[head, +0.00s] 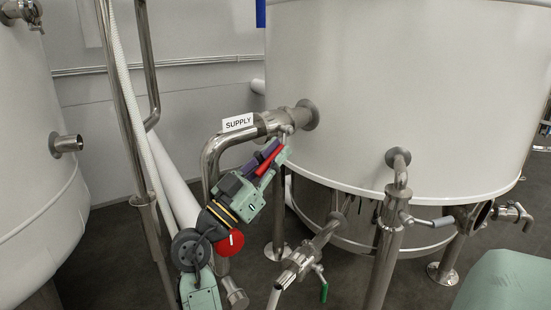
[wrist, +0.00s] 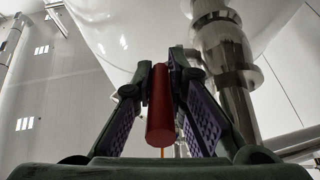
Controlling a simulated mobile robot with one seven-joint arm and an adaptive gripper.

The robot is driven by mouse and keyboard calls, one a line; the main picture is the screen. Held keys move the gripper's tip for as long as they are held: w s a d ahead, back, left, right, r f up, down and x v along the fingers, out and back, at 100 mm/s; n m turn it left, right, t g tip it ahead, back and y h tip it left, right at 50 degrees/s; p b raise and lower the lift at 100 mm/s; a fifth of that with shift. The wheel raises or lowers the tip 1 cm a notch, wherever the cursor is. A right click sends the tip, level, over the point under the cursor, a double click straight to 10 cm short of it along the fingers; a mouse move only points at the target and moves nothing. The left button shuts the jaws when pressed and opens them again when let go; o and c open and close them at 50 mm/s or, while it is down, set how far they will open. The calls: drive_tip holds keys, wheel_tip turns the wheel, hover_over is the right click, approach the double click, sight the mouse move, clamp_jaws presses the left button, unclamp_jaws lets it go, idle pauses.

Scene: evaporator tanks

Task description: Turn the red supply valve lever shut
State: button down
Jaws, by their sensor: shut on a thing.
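The red supply valve lever (head: 267,162) hangs down at a slant from the valve on the steel supply pipe, just below the white SUPPLY label (head: 238,122). My gripper (head: 272,156) is shut on the lever, with purple pads on either side of it. In the wrist view the red lever (wrist: 160,108) stands end-on between the two fingers of my gripper (wrist: 161,78). The valve body (head: 284,122) joins the pipe to the large white tank. The fingers partly hide the lever in the head view.
The large white tank (head: 400,90) fills the right, with steel legs below. A second tank (head: 30,190) stands at left. Vertical pipes (head: 130,110) run close to my arm.

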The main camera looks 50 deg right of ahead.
sight(275, 151)
drive_tip(key=c, duration=1.6)
unclamp_jaws()
wheel_tip(275, 151, up, 10)
drive_tip(key=shift+a+f, duration=0.1)
drive_tip(key=shift+f, duration=0.05)
drive_tip(key=shift+r, duration=0.2)
